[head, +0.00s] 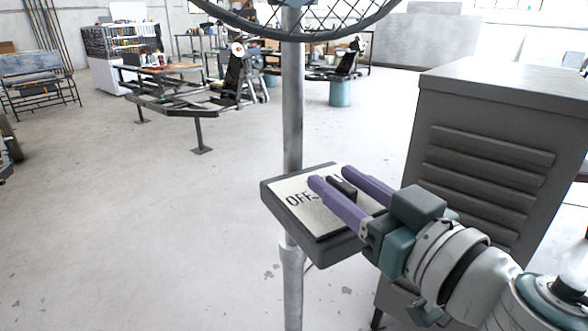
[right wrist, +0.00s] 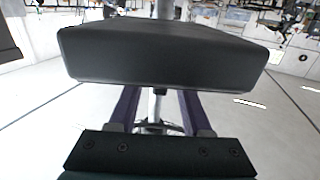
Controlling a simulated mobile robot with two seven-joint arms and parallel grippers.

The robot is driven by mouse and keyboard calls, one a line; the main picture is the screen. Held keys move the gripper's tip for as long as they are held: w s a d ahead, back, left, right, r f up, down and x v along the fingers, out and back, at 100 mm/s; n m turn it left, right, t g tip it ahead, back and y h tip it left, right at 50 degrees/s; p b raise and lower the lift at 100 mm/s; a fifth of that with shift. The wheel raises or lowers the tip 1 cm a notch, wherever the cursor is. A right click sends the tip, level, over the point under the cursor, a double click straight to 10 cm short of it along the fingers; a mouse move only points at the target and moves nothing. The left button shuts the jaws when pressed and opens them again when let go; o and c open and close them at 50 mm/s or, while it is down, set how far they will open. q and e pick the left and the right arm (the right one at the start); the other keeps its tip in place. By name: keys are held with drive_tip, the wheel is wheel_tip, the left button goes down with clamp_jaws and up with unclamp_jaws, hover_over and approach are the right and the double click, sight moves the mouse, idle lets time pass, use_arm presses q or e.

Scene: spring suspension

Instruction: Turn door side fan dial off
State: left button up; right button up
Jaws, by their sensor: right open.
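A tilted control box (head: 318,237) with a light face lettered "OFF" is fixed to the fan's grey pole (head: 292,120). A black dial (head: 342,187) stands on that face. My right gripper (head: 331,175) is open, its two purple fingers reaching over the face with the dial between them. I cannot tell whether either finger touches the dial. Part of the lettering is hidden by the fingers. In the right wrist view the dark box (right wrist: 160,55) fills the upper middle and hides the fingertips and the dial. My left gripper is not in view.
The fan's round wire cage (head: 300,22) is above the box. A grey louvered cabinet (head: 490,150) stands close on the right, beside my right arm. A metal frame on stands (head: 180,103) and workbenches are farther back.

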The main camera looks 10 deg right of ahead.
clamp_jaws()
idle(0.3)
idle(0.3)
